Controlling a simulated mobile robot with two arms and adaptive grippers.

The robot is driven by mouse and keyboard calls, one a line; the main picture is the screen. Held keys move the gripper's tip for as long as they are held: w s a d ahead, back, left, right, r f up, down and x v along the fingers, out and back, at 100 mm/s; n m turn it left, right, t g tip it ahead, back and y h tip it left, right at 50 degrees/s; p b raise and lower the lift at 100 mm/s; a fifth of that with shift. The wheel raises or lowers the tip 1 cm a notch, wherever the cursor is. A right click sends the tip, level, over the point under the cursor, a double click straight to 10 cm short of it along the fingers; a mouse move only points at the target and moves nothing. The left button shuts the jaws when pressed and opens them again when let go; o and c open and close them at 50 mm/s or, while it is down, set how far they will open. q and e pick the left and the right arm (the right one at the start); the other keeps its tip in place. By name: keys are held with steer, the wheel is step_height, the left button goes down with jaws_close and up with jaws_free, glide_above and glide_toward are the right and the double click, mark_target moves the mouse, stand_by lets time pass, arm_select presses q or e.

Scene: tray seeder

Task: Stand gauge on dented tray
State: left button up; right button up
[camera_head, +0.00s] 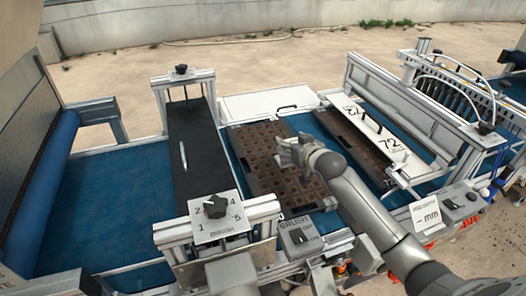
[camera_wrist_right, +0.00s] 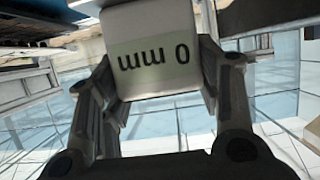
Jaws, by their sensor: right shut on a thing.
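My right gripper (camera_head: 296,152) is over the brown cell tray (camera_head: 252,146) on the blue belt in the head view. In the right wrist view its fingers (camera_wrist_right: 156,82) are shut on a white block, the gauge (camera_wrist_right: 152,22), whose pale label reads "0 mm" upside down. In the head view the gauge is hard to make out at the fingers, and I cannot tell whether it touches the tray. A second tray (camera_head: 357,150) lies to the right, partly under a white plate marked 72. No dent is clear on either tray. My left gripper is not in view.
A brush unit (camera_head: 190,150) with a dial (camera_head: 216,207) stands left of the tray. The plate marked 72 (camera_head: 372,132) and its frame stand to the right. A box with a "– mm" display (camera_head: 426,216) is at the right front. The blue belt (camera_head: 120,200) at left is clear.

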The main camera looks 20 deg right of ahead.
steer(key=shift+w+a+f, duration=0.1)
steer(key=shift+w+f, duration=0.15)
steer(key=shift+f, duration=0.15)
steer(key=shift+s+f, duration=0.2)
steer(key=shift+f, duration=0.45)
steer(key=f, duration=0.2)
steer(key=s+f+p, duration=0.1)
steer(key=f, duration=0.1)
steer(key=shift+d, duration=0.2)
steer(key=f, duration=0.2)
steer(key=shift+w+f, duration=0.2)
steer(key=shift+f, duration=0.6)
steer(key=o, duration=0.8)
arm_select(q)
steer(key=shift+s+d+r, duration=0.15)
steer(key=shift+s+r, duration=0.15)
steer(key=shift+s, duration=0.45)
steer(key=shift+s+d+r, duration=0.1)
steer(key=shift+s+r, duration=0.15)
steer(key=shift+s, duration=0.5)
arm_select(e)
steer(key=o, duration=0.3)
steer(key=shift+s, duration=0.1)
